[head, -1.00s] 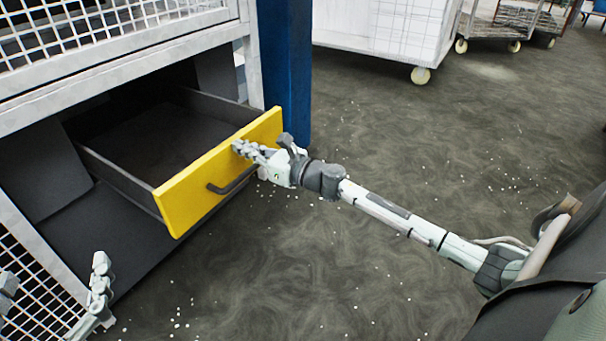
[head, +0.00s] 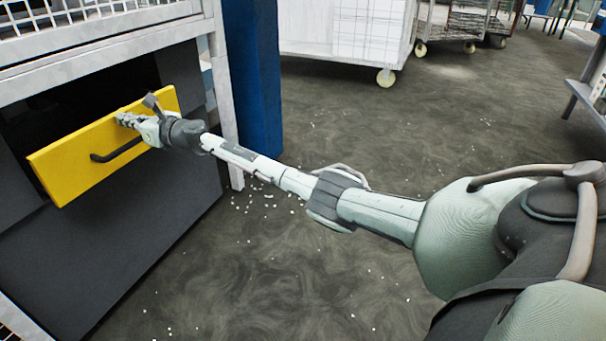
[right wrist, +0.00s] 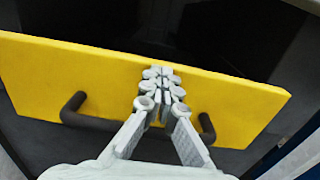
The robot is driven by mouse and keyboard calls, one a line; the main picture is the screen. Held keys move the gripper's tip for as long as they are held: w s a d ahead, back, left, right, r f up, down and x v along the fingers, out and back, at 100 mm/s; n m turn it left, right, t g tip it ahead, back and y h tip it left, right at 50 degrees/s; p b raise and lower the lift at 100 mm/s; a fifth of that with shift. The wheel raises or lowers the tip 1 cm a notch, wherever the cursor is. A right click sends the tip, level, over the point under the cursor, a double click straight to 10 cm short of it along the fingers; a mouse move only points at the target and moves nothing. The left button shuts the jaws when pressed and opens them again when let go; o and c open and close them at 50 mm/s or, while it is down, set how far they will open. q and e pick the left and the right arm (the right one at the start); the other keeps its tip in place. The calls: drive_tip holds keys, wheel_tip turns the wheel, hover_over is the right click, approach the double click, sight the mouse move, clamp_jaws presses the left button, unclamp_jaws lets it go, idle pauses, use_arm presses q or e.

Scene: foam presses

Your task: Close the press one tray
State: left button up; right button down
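The press one tray is a drawer with a yellow front (head: 75,165) and a dark bar handle (head: 117,151). In the head view its front stands near the dark front of the press, and no side walls show. My right gripper (head: 122,118) is against the upper part of the yellow front, above the handle. In the right wrist view the fingers of my right gripper (right wrist: 161,72) are together, reaching over the handle (right wrist: 75,108) to the yellow front (right wrist: 225,100), with nothing seen between them. My left gripper is not in the head view.
The press frame has a white post (head: 222,100) and mesh above the tray. A blue post (head: 252,75) stands right of it. A white cart (head: 345,35) stands at the back. The floor (head: 330,270) is open, with small white bits scattered on it.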

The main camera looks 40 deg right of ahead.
drive_tip(key=shift+w+a+r, duration=0.1)
drive_tip(key=shift+w+r, duration=0.15)
drive_tip(key=shift+w, duration=0.2)
